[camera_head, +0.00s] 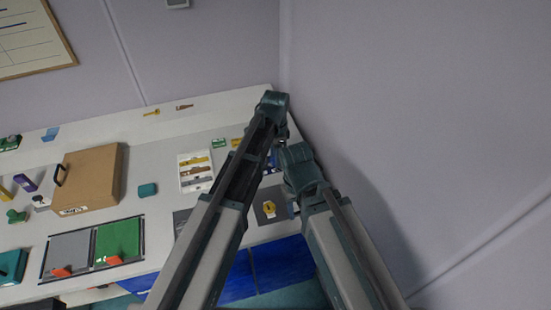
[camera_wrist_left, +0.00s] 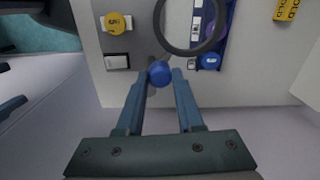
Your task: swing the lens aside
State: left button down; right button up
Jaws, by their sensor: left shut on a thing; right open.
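The lens is a round glass in a dark ring (camera_wrist_left: 178,49) at the top middle of the left wrist view. A blue knob (camera_wrist_left: 160,73) sits by the ring's lower left edge. My left gripper (camera_wrist_left: 160,80) is shut on this knob, one finger on each side. In the head view my left gripper (camera_head: 282,130) is at the right end of the bench, and the lens is hidden there behind my arms. My right gripper (camera_wrist_left: 6,88) is open and empty; its fingertips show at the left edge of the left wrist view.
A yellow disc (camera_wrist_left: 115,25) lies on a grey pad beside the lens. A blue holder (camera_wrist_left: 222,30) with a white strip is under and beside the ring. A brown case (camera_head: 92,178) and a green panel (camera_head: 118,240) are further left. The wall is close on the right.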

pick_arm(q)
jog(key=shift+w+d+m, duration=0.1)
jog(key=shift+w+m, duration=0.2)
jog(key=shift+m, duration=0.5)
jog(key=shift+w+d+m, duration=0.1)
jog(key=shift+w+m, duration=0.15)
jog(key=shift+m, duration=0.55)
jog(key=c, duration=0.5)
grip_release()
jog(key=shift+c, duration=0.2)
jog(key=shift+r, duration=0.1)
notch_tip(320, 180, up, 14)
jog(key=p, duration=1.4)
jog(key=shift+f, duration=0.2)
